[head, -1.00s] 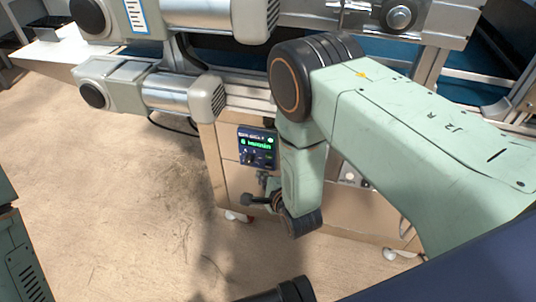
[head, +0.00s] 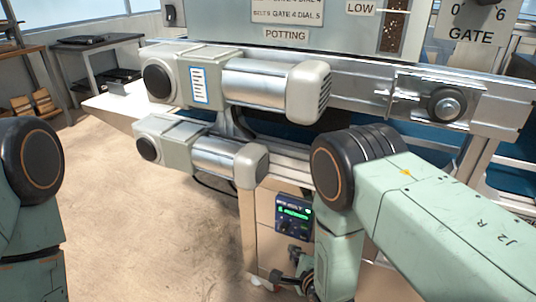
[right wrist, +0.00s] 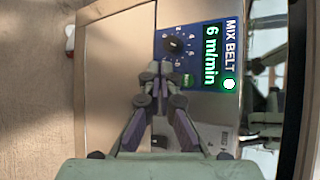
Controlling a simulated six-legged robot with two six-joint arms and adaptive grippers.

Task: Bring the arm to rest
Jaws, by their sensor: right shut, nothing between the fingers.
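My right gripper (head: 280,275) hangs low in front of the machine's cabinet in the head view, below a small blue control panel (head: 293,217). In the right wrist view its fingers (right wrist: 158,74) are together with nothing between them. That view shows the blue panel (right wrist: 198,58), labelled MIX BELT, with a green 6 m/min readout. A black knob (right wrist: 174,45) on the panel lies just beyond the fingertips in the picture; I cannot tell the gap. My right arm reaches in from the right. Only part of my left arm shows at the left edge; its gripper is out of view.
Two motors (head: 270,88) (head: 225,158) stick out from the machine frame above the panel. A metal rail (head: 375,90) runs along the machine. A dark table (head: 95,42) stands at the back left. The floor (head: 140,220) left of the cabinet is clear.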

